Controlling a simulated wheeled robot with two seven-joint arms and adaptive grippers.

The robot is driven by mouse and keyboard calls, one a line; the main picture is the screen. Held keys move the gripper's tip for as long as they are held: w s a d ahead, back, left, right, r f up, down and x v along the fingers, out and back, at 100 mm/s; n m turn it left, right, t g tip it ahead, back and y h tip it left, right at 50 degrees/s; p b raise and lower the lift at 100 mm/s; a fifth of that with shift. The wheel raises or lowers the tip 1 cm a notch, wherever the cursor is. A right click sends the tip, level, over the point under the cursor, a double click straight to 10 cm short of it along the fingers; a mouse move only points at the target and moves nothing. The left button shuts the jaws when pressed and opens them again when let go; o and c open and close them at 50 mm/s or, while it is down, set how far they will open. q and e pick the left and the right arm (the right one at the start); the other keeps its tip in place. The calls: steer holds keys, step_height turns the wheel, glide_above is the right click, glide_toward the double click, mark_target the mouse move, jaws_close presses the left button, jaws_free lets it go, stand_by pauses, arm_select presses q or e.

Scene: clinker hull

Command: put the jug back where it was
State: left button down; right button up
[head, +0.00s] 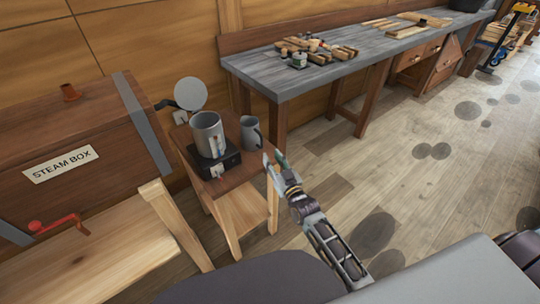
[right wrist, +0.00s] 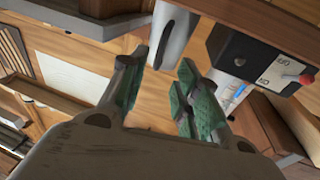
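The grey jug (head: 251,133) stands upright on the small wooden side table (head: 237,178), at the right of a black box. Its handle faces my right gripper (head: 274,160), which is beside it at the table's right edge. In the right wrist view the green-padded fingers of this gripper (right wrist: 160,72) are spread apart, with nothing clamped between them. Part of the grey jug (right wrist: 178,38) shows just beyond the fingertips; I cannot tell whether they touch. My left gripper is not in view.
A larger grey pot (head: 207,133) sits on the black box (head: 214,163), close left of the jug. The steam box (head: 65,150) stands at the left. A long workbench (head: 350,65) with wooden pieces runs along the wall. Open floor (head: 400,170) lies right.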

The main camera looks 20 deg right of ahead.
steer(key=shift+s+d+f, duration=0.1)
steer(key=shift+s+d, duration=0.05)
steer(key=shift+s, duration=0.9)
steer(key=s+d+f+g, duration=0.1)
steer(key=s+f+g, duration=0.25)
steer(key=f, duration=0.75)
steer(key=s+f+g+h, duration=0.15)
steer(key=s+f, duration=0.25)
steer(key=f, duration=0.6)
steer(key=s+d+f+g+y, duration=0.1)
steer(key=s+f+g, duration=0.2)
steer(key=f, duration=0.8)
steer(key=s+d+f+g+h, duration=0.1)
steer(key=s+f+g, duration=0.3)
steer(key=s+f, duration=0.6)
steer(key=s+d+f+g+h, duration=0.1)
steer(key=s+d+f+g, duration=0.2)
steer(key=s+f, duration=0.7)
steer(key=s+g, duration=0.1)
steer(key=s, duration=0.5)
steer(key=shift+s+d+f+n, duration=0.25)
steer(key=shift+d+f+n, duration=0.15)
steer(key=shift+w, duration=0.1)
